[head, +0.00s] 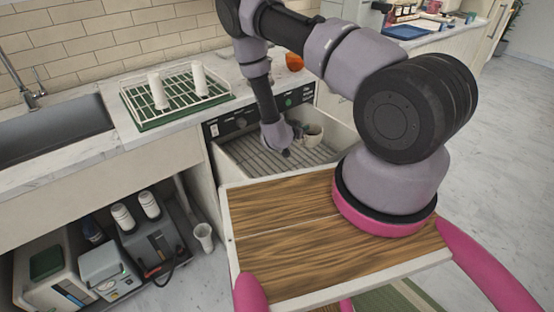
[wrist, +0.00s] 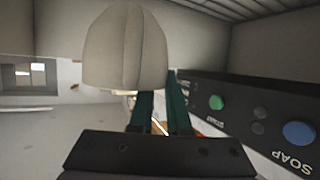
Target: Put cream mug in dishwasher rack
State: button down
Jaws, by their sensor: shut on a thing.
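The cream mug (head: 313,134) shows small in the head view, inside the pulled-out dishwasher beside the end of my arm. Its pale body (wrist: 125,48) fills the upper middle of the wrist view. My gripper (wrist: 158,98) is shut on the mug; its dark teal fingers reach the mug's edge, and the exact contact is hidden. In the head view the gripper (head: 286,150) is small and its fingers are not clear. The grey slatted dishwasher rack (head: 262,162) lies below them. I cannot tell whether the mug touches the rack.
The dishwasher's control panel (wrist: 240,113) with a green and a blue button is close beside the gripper. A dish-drying rack (head: 140,110) with white cylinders and an orange item (head: 294,62) stand on the counter. A sink (head: 50,135) is at left. Machines fill the lower shelf.

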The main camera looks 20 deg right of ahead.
jog(key=shift+m+g+h, duration=0.6)
jog(key=shift+m+g, duration=0.1)
jog(key=f, duration=1)
jog(key=shift+w+a, duration=0.3)
jog(key=c, duration=0.9)
grip_release()
jog(key=shift+f, duration=0.1)
jog(key=shift+o, duration=0.2)
jog(key=v, duration=0.7)
jog(key=shift+s+a, duration=0.15)
jog(key=shift+s, duration=0.05)
